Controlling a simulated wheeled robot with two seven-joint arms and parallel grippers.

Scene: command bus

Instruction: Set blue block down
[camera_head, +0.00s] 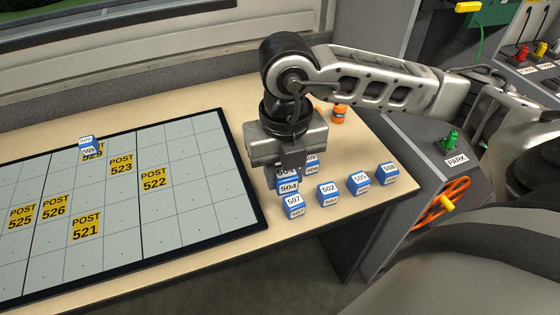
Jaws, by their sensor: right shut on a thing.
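My right gripper (284,180) points down over the right part of the table, beside the grid board. It is shut on a blue block with white labels reading 504 (289,187). The gripper hides part of this block, and I cannot tell whether the block touches the table. Another blue block (312,166) stands close behind it, partly hidden. Blue block 507 (293,206) is just in front of it. My left gripper is not in view.
Blue blocks 502 (327,193), 505 (358,182) and 508 (386,173) stand to the right. The grid board (190,215) has yellow POST cells; a blue block (88,146) sits near POST 529. An orange item (339,114) stands behind. The table's front edge is close.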

